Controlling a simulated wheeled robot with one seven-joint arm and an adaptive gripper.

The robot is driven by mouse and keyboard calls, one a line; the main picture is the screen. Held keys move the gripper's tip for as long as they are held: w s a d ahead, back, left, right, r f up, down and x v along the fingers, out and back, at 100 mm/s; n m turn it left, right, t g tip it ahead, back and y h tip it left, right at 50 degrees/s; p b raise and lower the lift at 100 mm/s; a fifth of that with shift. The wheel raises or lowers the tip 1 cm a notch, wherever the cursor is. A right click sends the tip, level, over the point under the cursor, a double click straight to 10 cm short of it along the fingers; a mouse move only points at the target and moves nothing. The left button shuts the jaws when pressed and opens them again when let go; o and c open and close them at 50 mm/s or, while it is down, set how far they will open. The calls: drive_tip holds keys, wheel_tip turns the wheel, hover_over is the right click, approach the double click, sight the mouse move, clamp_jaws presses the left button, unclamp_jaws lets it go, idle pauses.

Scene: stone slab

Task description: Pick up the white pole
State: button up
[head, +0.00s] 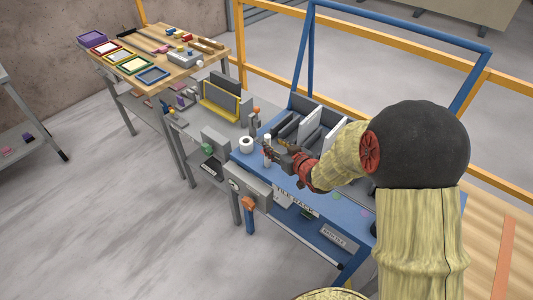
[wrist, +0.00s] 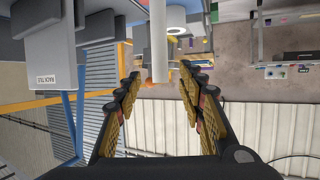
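The white pole (head: 267,150) stands upright on the blue table (head: 341,207), near its left end. In the wrist view the white pole (wrist: 158,40) comes down from the top edge to between the fingertips. My gripper (head: 270,153) is at the pole in the head view, with its fingers partly hidden. In the wrist view my gripper (wrist: 161,85) is open, with one finger on each side of the pole and a visible gap to both.
A white roll (head: 246,142) stands left of the pole. Grey slabs in a rack (head: 297,126) are behind my gripper. A grey bench with a yellow-framed holder (head: 219,113) and a wooden table with coloured trays (head: 153,75) lie farther left. Floor at front left is clear.

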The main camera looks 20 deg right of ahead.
sight(269, 140)
drive_tip(key=b+x, duration=0.1)
drive_tip(key=x, duration=0.2)
drive_tip(key=b+x, duration=0.1)
drive_tip(key=x, duration=0.2)
drive_tip(key=shift+w+r, duration=0.2)
drive_tip(key=shift+c, duration=1)
drive_tip(key=c, duration=0.8)
drive_tip(key=shift+r, duration=0.1)
clamp_jaws()
